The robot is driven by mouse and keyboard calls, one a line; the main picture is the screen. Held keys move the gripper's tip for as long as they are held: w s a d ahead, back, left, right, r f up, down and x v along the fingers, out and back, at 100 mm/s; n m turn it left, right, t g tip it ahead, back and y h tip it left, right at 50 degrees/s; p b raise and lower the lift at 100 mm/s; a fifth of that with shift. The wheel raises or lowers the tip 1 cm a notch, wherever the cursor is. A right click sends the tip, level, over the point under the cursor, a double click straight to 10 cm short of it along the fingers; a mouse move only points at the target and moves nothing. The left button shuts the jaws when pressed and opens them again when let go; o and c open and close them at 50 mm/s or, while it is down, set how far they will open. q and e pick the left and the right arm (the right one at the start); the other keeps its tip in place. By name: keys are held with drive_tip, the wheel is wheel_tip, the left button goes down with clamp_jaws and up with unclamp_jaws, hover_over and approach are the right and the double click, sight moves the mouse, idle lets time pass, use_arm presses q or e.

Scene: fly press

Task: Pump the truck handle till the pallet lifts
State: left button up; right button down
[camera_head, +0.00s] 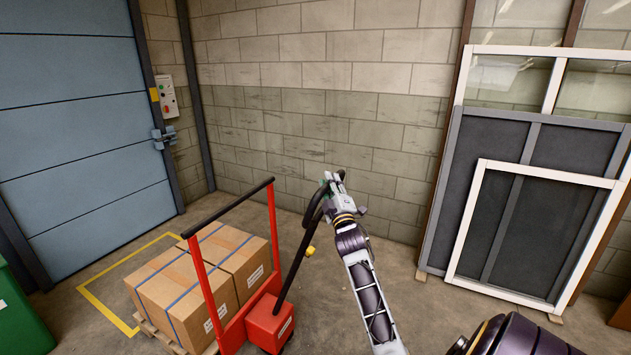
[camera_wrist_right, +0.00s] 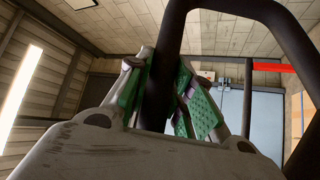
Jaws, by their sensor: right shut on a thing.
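The pallet truck has a red upright frame (camera_head: 203,279) and a red pump unit (camera_head: 271,322). Its black handle (camera_head: 297,258) rises from the pump unit and leans to the upper right, ending in a loop. My right gripper (camera_head: 328,186) is at the loop, shut on it. In the right wrist view the green-padded fingers (camera_wrist_right: 165,95) close around one side of the black loop (camera_wrist_right: 255,30). The wooden pallet (camera_head: 152,331) sits low under two strapped cardboard boxes (camera_head: 165,292); its gap to the floor is hard to tell. My left gripper is not in view.
A yellow floor outline (camera_head: 96,301) runs around the pallet's left side. A blue shutter door (camera_head: 85,130) is behind it. Framed screens (camera_head: 540,225) lean against the wall at right. A green bin (camera_head: 18,318) stands at the left edge. Open floor lies right of the truck.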

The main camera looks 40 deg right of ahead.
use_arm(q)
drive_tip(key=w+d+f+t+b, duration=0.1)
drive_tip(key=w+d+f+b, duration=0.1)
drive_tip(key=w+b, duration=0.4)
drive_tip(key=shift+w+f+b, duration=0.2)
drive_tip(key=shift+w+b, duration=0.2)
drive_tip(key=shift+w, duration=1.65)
use_arm(e)
drive_tip(key=s+d+f+m+h, duration=0.1)
drive_tip(key=s+d+f, duration=0.2)
drive_tip(key=s+f, duration=0.2)
drive_tip(key=s+d+f+m+h, duration=0.1)
drive_tip(key=s+d+f, duration=0.3)
drive_tip(key=s, duration=0.7)
drive_tip(key=shift+s+f+m, duration=0.3)
drive_tip(key=shift+f+m, duration=0.05)
drive_tip(key=shift+m, duration=0.35)
drive_tip(key=shift+r, duration=0.1)
